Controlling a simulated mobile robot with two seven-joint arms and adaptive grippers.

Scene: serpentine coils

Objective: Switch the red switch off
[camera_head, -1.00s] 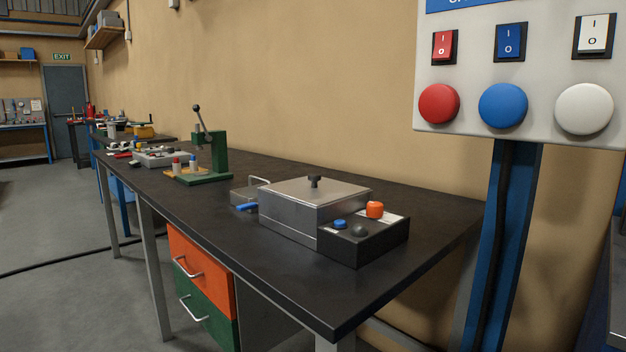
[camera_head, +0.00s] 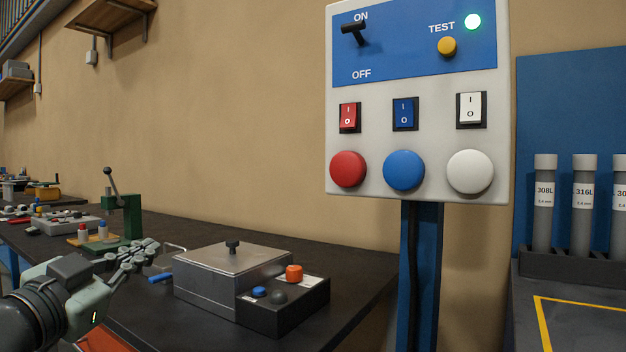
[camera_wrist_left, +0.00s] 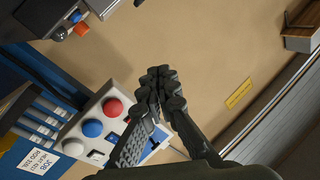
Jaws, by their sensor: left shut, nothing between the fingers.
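The red switch (camera_head: 348,116) is a rocker marked I above O, at the left of a row of rockers on the white control panel (camera_head: 333,60) in the head view. I cannot tell which side is pressed in. My left gripper (camera_head: 150,250) is low at the left of the head view, over the bench, well apart from the panel. Its fingers are shut and empty. In the left wrist view the closed fingertips (camera_wrist_left: 163,78) are in the middle and a finger covers part of the panel, so the red switch is not clear there. My right gripper is not in view.
Beside the red switch are a blue rocker (camera_head: 403,113) and a white rocker (camera_head: 470,109). Below are red (camera_head: 348,169), blue (camera_head: 403,170) and white (camera_head: 470,171) round buttons. A metal box (camera_head: 230,270) stands on the bench between the gripper and panel post (camera_head: 425,270).

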